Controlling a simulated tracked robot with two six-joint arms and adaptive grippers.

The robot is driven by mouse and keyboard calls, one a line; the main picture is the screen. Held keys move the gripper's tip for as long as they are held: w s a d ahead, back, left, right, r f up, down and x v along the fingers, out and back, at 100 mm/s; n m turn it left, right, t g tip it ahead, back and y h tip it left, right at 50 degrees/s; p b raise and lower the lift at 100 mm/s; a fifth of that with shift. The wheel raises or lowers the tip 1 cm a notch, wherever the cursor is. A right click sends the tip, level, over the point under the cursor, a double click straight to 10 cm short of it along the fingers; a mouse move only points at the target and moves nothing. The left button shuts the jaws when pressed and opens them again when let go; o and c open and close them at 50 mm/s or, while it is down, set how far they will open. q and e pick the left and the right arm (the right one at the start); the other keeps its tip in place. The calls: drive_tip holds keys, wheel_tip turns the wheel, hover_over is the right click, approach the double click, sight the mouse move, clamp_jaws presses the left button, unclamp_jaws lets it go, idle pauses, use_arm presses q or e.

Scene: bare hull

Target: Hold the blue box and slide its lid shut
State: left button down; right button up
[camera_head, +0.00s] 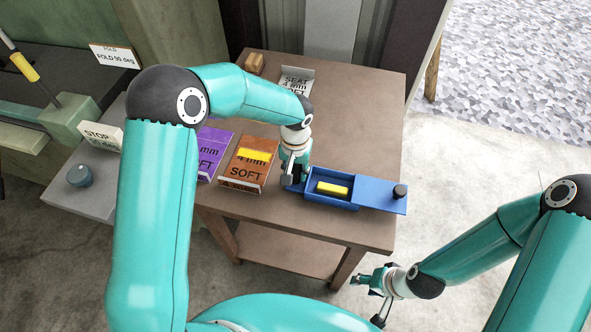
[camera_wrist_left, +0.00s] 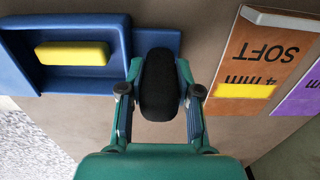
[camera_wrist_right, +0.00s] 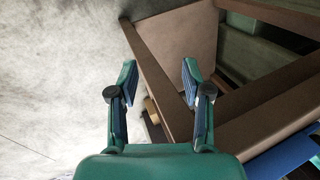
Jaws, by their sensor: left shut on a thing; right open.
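The blue box (camera_head: 313,190) lies on the brown table, its top partly open, with a yellow block (camera_head: 332,188) showing inside. My left gripper (camera_head: 292,172) is at the box's left end. In the left wrist view its fingers are shut on a black rounded grip (camera_wrist_left: 159,85) beside the blue box (camera_wrist_left: 85,82). My right gripper (camera_head: 368,280) is open and empty, apart from the lid, off the table's front right edge; its fingers (camera_wrist_right: 160,85) show nothing between them.
The table (camera_head: 350,100) is clear behind the box. An orange SOFT tray (camera_head: 245,172) with a yellow block and a purple tray (camera_head: 212,150) stand left of the box. A SEAT tray (camera_head: 297,78) and a small wooden block (camera_head: 254,63) are further back.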

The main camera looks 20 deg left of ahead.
drive_tip(key=shift+o, duration=1.1)
drive_tip(key=n+t+y, duration=0.6)
drive_tip(key=n+t, duration=0.3)
drive_tip(key=n, duration=0.2)
approach(402, 192)
drive_tip(key=shift+h, duration=0.3)
drive_tip(key=x, duration=1)
drive_tip(key=shift+w+a, duration=0.25)
drive_tip(key=shift+a, duration=0.1)
